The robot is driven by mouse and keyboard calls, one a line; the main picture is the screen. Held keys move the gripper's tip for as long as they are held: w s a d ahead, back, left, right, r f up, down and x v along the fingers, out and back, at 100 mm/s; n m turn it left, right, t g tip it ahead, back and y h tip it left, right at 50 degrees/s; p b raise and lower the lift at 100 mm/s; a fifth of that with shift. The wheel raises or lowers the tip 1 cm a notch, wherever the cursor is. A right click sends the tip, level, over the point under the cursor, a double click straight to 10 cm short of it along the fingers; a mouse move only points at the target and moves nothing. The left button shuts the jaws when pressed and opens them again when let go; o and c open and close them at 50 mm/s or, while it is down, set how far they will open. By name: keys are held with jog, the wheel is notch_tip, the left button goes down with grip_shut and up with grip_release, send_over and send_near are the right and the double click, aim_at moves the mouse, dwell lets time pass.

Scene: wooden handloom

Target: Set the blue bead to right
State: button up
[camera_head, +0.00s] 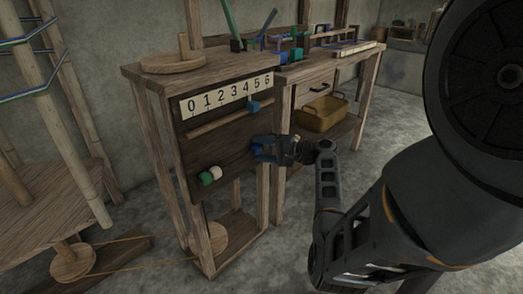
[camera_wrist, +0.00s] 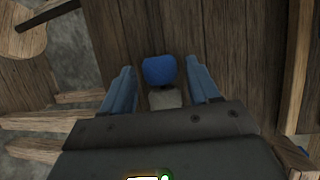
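A rounded blue bead (camera_wrist: 158,72) sits between the two blue fingers of my gripper (camera_wrist: 160,88) in the wrist view. Narrow gaps show on both sides of it, so the fingers look open. A pale grey piece (camera_wrist: 165,98) is just below the bead in that view. In the head view my gripper (camera_head: 264,150) is at the lower right of the dark panel, and I cannot make out that bead apart from the blue fingers. A green bead (camera_head: 206,178) and a white bead (camera_head: 215,172) are to the left of it on the panel.
Above my gripper, a blue block (camera_head: 253,106) sits on a wooden rail (camera_head: 215,124) under the number strip (camera_head: 228,94), near 5. A yellowish basket (camera_head: 322,113) stands on a shelf at right. Floor (camera_head: 300,190) is open in front.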

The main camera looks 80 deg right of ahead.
jog(key=shift+o, duration=0.3)
jog(key=p+v, duration=0.1)
jog(key=v, duration=0.6)
jog(key=shift+s+p, duration=0.3)
jog(key=shift+s, duration=0.1)
